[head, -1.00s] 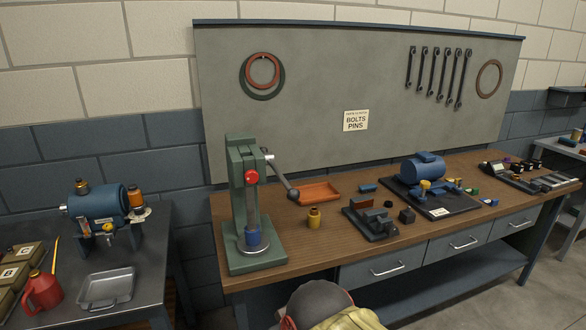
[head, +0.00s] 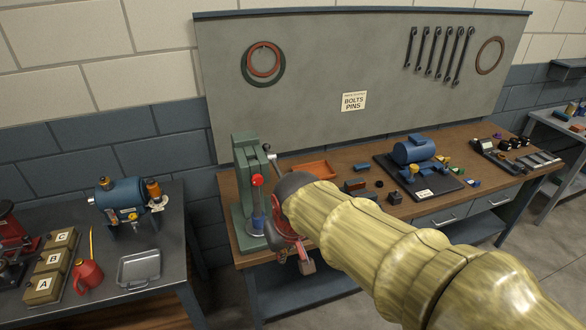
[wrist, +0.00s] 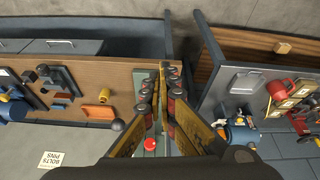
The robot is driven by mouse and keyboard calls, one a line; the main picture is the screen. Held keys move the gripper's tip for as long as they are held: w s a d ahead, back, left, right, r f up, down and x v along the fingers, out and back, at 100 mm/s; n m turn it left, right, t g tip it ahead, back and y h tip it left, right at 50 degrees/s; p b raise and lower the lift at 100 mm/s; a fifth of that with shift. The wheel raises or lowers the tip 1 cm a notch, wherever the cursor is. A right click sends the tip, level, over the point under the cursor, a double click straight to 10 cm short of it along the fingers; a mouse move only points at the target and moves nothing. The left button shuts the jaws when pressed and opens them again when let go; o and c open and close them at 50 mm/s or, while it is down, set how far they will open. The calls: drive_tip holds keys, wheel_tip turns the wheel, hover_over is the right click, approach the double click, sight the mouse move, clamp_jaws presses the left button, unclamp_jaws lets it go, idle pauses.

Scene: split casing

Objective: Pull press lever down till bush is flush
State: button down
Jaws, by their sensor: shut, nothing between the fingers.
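The green arbor press (head: 241,180) stands on the left end of the wooden bench. Its red knob (head: 257,180) is at the ram head, and a blue cylindrical piece (head: 258,224) sits at the foot of the ram. My gripper (head: 306,264) is shut and empty, in front of the press near the bench's front edge. Its fingertips meet in the wrist view (wrist: 162,72), apart from the ball.
An orange tray (head: 315,169) lies right of the press. A blue motor assembly (head: 412,152) on a dark mat and small fixtures are farther right. A grey side table (head: 160,292) at left holds a metal tray (head: 139,267), lettered boxes and a red can (head: 88,275). A gap separates the tables.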

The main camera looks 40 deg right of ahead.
drive_tip(key=w+d+r+m+h+p, duration=0.1)
drive_tip(key=w+d+r+p, duration=0.95)
drive_tip(key=r+p, duration=0.55)
drive_tip(key=p+x, duration=0.1)
drive_tip(key=x, duration=0.4)
drive_tip(key=p+x, duration=0.2)
drive_tip(key=x, duration=0.3)
drive_tip(key=s+p+x, duration=0.1)
drive_tip(key=x, duration=0.4)
drive_tip(key=shift+d+f+p, duration=0.35)
drive_tip(key=shift+f+p, duration=0.05)
drive_tip(key=shift+f+b, duration=0.65)
drive_tip(key=shift+b, duration=0.4)
drive_tip(key=shift+s+f+t+b, duration=0.15)
drive_tip(key=shift+f+t+b, duration=0.15)
drive_tip(key=shift+b, duration=0.15)
